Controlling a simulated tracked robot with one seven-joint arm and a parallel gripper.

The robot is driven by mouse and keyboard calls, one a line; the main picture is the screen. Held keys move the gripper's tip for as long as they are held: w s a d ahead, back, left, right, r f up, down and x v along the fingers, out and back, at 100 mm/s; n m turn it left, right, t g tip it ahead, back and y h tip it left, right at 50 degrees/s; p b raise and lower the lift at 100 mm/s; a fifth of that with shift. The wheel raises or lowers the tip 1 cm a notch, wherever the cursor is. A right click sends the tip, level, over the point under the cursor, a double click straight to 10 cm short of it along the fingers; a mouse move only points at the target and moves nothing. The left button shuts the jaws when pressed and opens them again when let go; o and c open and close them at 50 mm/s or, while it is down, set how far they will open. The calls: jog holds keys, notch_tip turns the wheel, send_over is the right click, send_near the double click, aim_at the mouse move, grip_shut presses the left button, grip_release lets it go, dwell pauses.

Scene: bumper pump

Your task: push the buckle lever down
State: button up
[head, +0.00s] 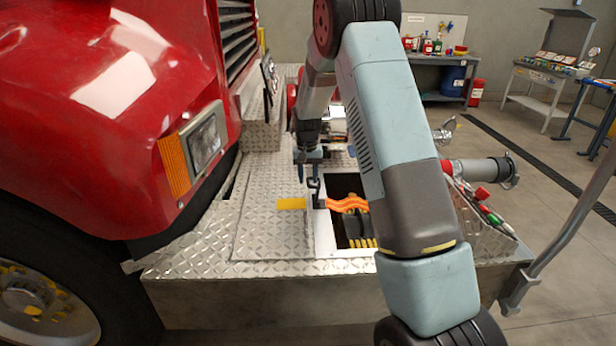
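An orange strap (347,203) runs over an opening in the bumper's tread plate. At its left end is a small dark buckle (318,198), with a dark piece that looks like its lever (315,184) standing up. A yellow tab (291,204) lies on the plate just left of the buckle. My gripper (309,172) points down from above, right over the buckle and close to the upright piece. Whether they touch, and how far apart the fingers are, is too small to tell.
The red truck body with its headlight (205,139) stands close on the left. The open compartment (345,186) has dark and yellow contents. A capped pipe (482,171) and a side tray (484,213) of coloured items lie on the right. My arm hides part of the bumper.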

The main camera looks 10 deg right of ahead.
grip_shut()
dwell(0.4)
dwell(0.4)
